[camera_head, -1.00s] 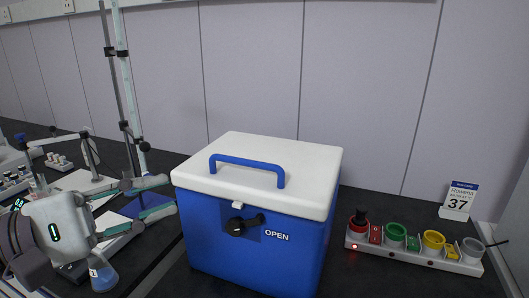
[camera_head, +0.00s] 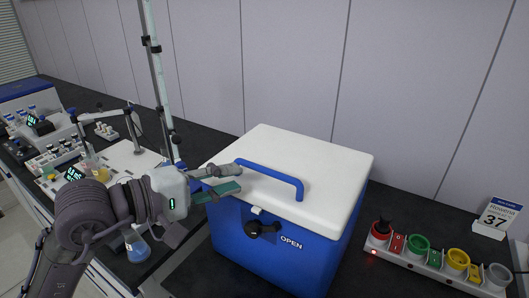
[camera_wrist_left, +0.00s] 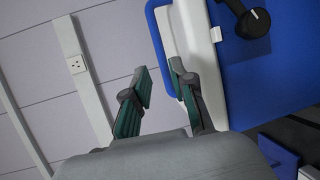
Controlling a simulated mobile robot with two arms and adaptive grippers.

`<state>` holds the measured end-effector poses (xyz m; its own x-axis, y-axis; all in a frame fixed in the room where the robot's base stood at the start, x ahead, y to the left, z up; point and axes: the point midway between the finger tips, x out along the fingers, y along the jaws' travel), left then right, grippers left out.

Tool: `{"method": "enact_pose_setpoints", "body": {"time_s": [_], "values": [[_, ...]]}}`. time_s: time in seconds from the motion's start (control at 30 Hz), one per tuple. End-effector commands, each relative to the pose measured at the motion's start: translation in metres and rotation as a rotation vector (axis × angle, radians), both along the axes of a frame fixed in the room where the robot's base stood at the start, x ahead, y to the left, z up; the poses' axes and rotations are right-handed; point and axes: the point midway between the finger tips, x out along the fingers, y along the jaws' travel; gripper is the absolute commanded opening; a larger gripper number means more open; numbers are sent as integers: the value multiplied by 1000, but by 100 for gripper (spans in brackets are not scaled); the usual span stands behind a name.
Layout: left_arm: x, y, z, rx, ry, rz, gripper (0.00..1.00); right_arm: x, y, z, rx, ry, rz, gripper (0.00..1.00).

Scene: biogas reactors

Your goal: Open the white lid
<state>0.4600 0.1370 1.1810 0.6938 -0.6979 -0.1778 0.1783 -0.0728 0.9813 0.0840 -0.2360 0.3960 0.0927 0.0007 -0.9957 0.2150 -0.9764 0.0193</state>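The white lid (camera_head: 300,150) lies closed on a blue cooler box (camera_head: 275,270) in the head view. A blue handle (camera_head: 272,174) arches over the lid. A black latch knob (camera_head: 262,229) sits on the box front beside the word OPEN. My left gripper (camera_head: 240,178) is at the lid's left front side, close to the handle's left end. Contact is not clear. My right gripper is out of view.
Left are a stand with a tall column (camera_head: 157,60), a flask (camera_head: 137,247) and racks of vials (camera_head: 60,160). A wall is behind.

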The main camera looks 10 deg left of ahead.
Motion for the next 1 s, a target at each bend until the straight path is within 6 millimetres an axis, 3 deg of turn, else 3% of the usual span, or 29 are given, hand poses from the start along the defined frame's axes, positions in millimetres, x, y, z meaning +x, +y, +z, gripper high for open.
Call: {"method": "enact_pose_setpoints", "body": {"time_s": [0.2,0.4,0.8,1.0], "values": [[33,-33,-5,-6,3,-1,25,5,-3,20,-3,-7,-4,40],[51,-51,-11,-3,0,0,25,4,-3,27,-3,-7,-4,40],[57,-57,-15,0,0,0,25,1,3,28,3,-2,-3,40],[57,-57,-15,0,0,0,0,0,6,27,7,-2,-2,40]]}}
